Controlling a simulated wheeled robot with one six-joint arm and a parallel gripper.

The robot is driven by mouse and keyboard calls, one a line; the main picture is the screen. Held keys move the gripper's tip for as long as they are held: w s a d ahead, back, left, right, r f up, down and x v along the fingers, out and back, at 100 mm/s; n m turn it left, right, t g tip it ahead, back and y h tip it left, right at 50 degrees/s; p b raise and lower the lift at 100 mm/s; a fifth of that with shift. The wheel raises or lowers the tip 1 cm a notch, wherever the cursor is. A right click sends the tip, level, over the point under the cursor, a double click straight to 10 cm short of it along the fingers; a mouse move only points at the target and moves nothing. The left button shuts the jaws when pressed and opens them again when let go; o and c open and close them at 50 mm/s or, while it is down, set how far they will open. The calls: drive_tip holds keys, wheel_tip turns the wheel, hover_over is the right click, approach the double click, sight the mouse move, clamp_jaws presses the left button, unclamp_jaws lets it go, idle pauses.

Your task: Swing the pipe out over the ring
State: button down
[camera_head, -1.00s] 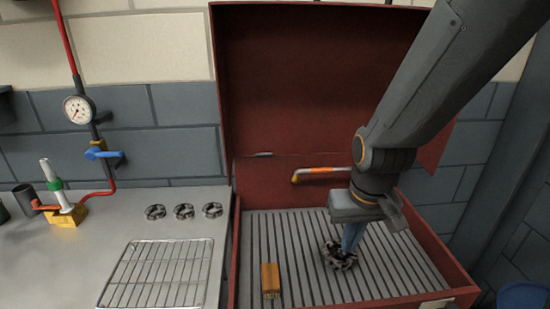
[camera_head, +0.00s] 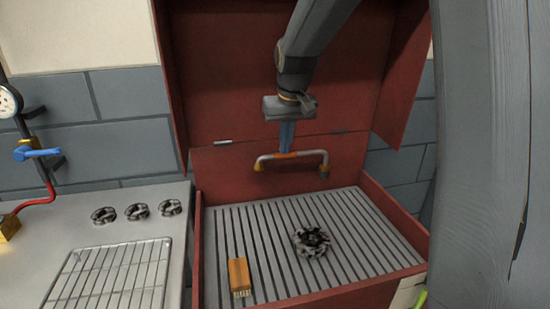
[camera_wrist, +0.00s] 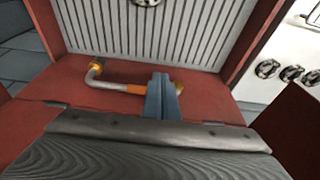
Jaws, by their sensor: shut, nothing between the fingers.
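The pipe (camera_head: 310,154) is a grey bent tube with an orange sleeve and brass-coloured ends. It lies along the red back wall of the casing. The ring, a dark notched one (camera_head: 311,241), lies on the ribbed floor in front of the pipe, and its edge shows in the wrist view (camera_wrist: 147,2). The pipe is not over it. My gripper (camera_head: 286,146) points down at the pipe's orange sleeve, its blue fingers shut and empty. In the wrist view the fingers (camera_wrist: 162,98) overlap the pipe (camera_wrist: 112,85) and hide part of it; contact cannot be told.
The raised red lid (camera_head: 225,70) and side walls surround the space. A wire rack (camera_head: 110,280) and several dark rings (camera_head: 137,211) lie on the left counter.

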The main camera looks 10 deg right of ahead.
drive_tip(key=w+r+b, duration=0.2)
drive_tip(key=w+r, duration=0.1)
drive_tip(key=w, duration=0.6)
drive_tip(key=shift+t, duration=0.3)
drive_tip(key=shift+s+d, duration=0.1)
drive_tip(key=shift+f, duration=0.2)
drive_tip(key=p+x, duration=0.2)
drive_tip(key=x, duration=0.7)
drive_tip(key=shift+w+f, duration=0.2)
drive_tip(key=shift+f, duration=0.15)
drive_tip(key=shift+s, duration=0.1)
